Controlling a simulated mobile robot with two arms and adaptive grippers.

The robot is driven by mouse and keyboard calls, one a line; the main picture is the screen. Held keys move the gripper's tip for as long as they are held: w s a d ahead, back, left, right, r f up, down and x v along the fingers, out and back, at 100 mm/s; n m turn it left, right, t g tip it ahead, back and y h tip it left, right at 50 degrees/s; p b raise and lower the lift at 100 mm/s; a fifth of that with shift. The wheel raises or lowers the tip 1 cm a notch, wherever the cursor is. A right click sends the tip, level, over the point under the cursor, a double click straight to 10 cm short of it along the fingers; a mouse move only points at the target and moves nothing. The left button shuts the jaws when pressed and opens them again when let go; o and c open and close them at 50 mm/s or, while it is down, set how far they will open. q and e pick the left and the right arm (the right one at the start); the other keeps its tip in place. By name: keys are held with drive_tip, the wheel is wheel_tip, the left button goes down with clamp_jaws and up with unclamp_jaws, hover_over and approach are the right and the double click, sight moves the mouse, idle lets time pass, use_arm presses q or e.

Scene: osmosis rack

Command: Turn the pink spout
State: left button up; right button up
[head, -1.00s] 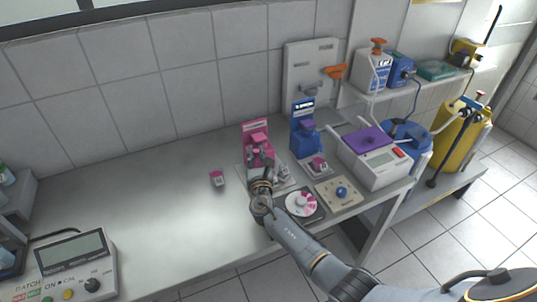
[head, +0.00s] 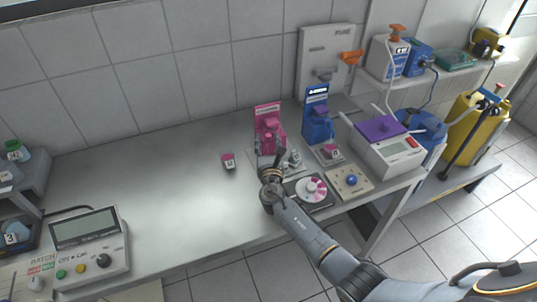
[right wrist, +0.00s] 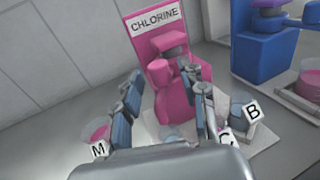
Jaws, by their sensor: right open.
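The pink dispenser (head: 268,118) stands upright at the back of the bench in the head view. In the right wrist view its panel reads CHLORINE, and its pink spout (right wrist: 185,66) shows in front of the panel. My right gripper (head: 275,156) is in front of the dispenser, partly hiding its lower part. In the right wrist view my right gripper (right wrist: 170,80) is open, one finger on each side of the pink body, with nothing held between them. I cannot tell whether a finger touches it. My left gripper is not in view.
A small pink cup (head: 228,161) marked M stands left of the dispenser. A cup marked B (right wrist: 240,112) is close by the right finger. A blue dispenser (head: 317,120) and a white, purple-topped machine (head: 386,155) stand to the right. The bench's left middle is clear.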

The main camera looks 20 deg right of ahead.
drive_tip(key=v, duration=1)
drive_tip(key=shift+s+a, duration=0.2)
drive_tip(key=shift+s, duration=0.15)
drive_tip(key=shift+f, duration=0.1)
